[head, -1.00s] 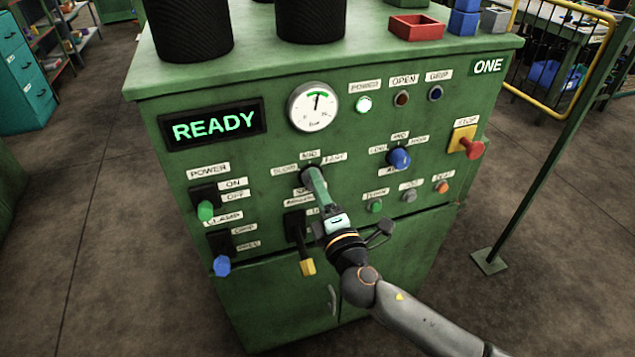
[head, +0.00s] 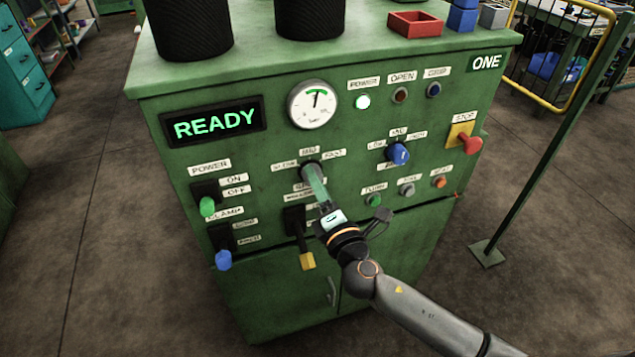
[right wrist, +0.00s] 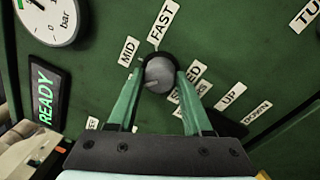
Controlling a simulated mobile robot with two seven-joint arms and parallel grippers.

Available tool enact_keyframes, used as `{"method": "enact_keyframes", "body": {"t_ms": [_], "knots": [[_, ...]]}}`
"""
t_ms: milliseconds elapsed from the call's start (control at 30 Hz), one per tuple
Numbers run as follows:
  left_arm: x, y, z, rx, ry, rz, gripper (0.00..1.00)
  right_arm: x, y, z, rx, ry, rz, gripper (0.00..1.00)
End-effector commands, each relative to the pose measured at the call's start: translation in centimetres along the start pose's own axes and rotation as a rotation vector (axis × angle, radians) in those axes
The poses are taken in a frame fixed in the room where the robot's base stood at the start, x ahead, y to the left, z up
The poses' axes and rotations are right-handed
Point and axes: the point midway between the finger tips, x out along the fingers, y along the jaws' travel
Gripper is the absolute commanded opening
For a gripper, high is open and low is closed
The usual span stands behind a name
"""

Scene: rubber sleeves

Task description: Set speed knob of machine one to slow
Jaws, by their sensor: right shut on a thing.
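Machine one is the green cabinet (head: 400,255) with the sign ONE and a READY display. Its speed knob is round and grey (right wrist: 159,72), under the MID and FAST labels in the head view. A short mark shows on the knob's lower left in the right wrist view, on the side away from FAST. My right gripper (head: 314,178) is shut on the knob, one green finger on each side; it also shows in the right wrist view (right wrist: 159,78). The fingers and wrist hide part of the labels below the knob. My left gripper is not in view.
A blue knob (head: 398,154) and a red stop button (head: 472,145) sit to the right. A yellow-tipped lever (head: 307,261) hangs close to my right wrist. Green and blue-tipped levers (head: 223,260) are at the left. A pressure gauge (head: 312,104) is above.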

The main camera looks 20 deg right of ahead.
Motion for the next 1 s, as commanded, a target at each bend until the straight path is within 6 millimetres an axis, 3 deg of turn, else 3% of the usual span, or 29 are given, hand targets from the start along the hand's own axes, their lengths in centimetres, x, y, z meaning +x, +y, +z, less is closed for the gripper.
{"method": "enact_keyframes", "body": {"t_ms": [33,67,300,667,1000], "knots": [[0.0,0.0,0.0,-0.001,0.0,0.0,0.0,0.1,0.2,0.1,-0.004,-0.002,0.005,0.0],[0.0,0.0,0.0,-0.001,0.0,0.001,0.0,0.1,0.2,0.1,-0.004,-0.001,0.005,0.52],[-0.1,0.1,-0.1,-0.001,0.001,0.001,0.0,0.1,0.1,0.1,-0.002,-0.001,0.002,0.79],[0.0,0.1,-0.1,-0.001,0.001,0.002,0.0,-0.6,-0.1,0.0,0.0,0.0,0.0,0.8],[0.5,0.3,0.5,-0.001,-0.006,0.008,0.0,-6.5,-0.3,-0.1,-0.001,0.001,-0.002,0.8]]}}
